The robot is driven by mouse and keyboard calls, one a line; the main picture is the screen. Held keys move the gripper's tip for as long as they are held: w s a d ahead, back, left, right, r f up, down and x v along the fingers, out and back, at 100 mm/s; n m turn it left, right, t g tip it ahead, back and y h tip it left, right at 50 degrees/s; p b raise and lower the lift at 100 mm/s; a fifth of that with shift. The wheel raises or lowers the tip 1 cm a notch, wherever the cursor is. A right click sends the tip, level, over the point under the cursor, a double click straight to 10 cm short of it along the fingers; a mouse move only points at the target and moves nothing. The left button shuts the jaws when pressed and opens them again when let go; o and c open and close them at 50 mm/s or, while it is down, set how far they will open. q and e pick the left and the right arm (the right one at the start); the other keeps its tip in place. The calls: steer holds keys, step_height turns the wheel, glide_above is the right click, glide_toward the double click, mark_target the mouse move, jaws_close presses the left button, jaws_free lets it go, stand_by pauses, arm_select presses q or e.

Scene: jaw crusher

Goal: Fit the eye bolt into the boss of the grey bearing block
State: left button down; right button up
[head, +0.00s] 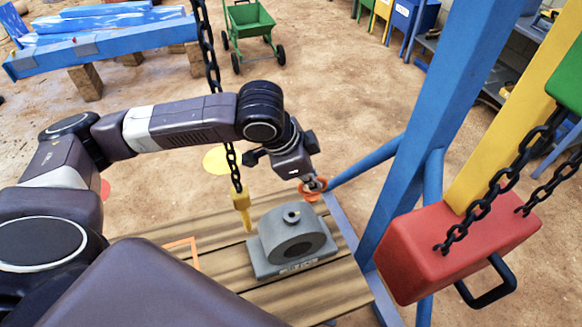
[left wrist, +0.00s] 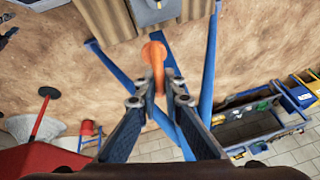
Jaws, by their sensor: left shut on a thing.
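The grey bearing block (head: 293,246) sits on a wooden plank top, with its round boss (head: 292,215) facing up and a dark hole in it. The orange eye bolt (head: 312,187) is held by my left gripper (head: 308,178), just behind and right of the boss and apart from it. The eye bolt's shank is hard to make out. A bit of the block (left wrist: 152,8) shows at the top there. My right gripper is not in view.
A yellow hook (head: 242,210) hangs on a chain just left of the block. A blue post (head: 425,120) rises to the right, with a red hoist block (head: 455,245) hanging in front. An orange square outline (head: 182,247) lies on the planks (head: 330,295).

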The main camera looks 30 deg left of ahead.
arm_select(q)
steer(key=shift+w+a+m+g+h+p, duration=0.15)
steer(key=shift+w+m+g+h+p, duration=0.2)
steer(key=shift+m, duration=0.35)
steer(key=m+p, duration=0.1)
steer(key=m+g+h+p, duration=0.1)
steer(key=m, duration=0.1)
steer(key=a+m+p, duration=0.1)
steer(key=m, duration=0.1)
steer(key=shift+w+f+g+h, duration=0.2)
steer(key=shift+w+g+h, duration=0.05)
steer(key=shift+g, duration=0.1)
steer(key=a+m+g+p, duration=0.1)
steer(key=m, duration=0.1)
steer(key=a+f+m+g+p, duration=0.1)
steer(key=m+p, duration=0.1)
steer(key=m, duration=0.1)
steer(key=a+f+m+g+p, duration=0.1)
steer(key=a+m+p, duration=0.1)
steer(key=shift+s+a+f+m, duration=0.1)
steer(key=shift+s+f+m, duration=0.15)
steer(key=shift+s+m, duration=0.1)
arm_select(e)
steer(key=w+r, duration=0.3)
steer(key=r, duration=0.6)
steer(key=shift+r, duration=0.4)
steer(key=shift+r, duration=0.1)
